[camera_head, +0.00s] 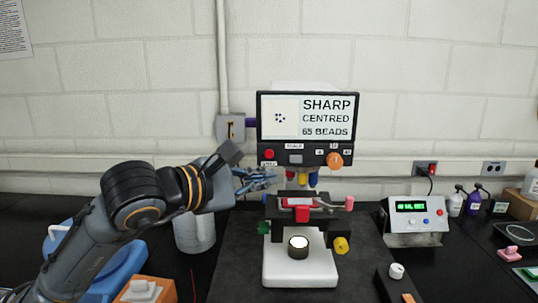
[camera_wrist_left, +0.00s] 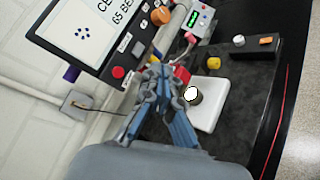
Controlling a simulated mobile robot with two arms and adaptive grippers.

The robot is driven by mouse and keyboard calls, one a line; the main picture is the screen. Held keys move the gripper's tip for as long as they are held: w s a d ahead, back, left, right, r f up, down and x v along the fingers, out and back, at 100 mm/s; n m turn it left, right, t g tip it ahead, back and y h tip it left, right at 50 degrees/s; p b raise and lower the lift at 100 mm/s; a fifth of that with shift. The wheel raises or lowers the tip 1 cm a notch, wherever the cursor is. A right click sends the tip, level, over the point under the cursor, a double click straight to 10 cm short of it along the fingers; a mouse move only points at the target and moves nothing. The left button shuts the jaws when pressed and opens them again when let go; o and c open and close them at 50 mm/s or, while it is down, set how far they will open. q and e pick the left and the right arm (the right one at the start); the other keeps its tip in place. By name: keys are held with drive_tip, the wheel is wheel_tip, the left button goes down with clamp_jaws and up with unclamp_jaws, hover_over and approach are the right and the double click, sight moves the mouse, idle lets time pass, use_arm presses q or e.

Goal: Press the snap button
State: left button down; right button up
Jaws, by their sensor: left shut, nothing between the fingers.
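A microscope carries a black-framed screen (camera_head: 307,117) reading "SHARP CENTRED 65 BEADS". On the panel under it, a round red button (camera_head: 269,154) sits at the left; its small label is not clearly legible. A small grey button (camera_head: 295,159) is beside it, and an orange knob (camera_head: 334,160) is at the right. The red button also shows in the left wrist view (camera_wrist_left: 118,72). My left gripper (camera_head: 270,179) is shut and empty, its tips below the panel and apart from the red button in the head view. It also shows in the wrist view (camera_wrist_left: 158,78).
Coloured objectives (camera_head: 302,179), a red stage part (camera_head: 302,213) and a white base (camera_head: 300,272) stand below the screen. A control box with green display (camera_head: 411,207) is at right. A wall switch box (camera_head: 231,128) and a grey canister (camera_head: 195,233) are at left.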

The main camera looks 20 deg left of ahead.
sight(269, 153)
use_arm(q)
drive_tip(key=w+a+p, duration=0.2)
drive_tip(key=w, duration=0.6)
drive_tip(key=shift+w+a, duration=0.15)
drive_tip(key=shift+w, duration=0.1)
drive_tip(key=shift+w, duration=0.1)
idle(1.4)
drive_tip(key=shift+w+a, duration=0.1)
drive_tip(key=shift+w, duration=0.2)
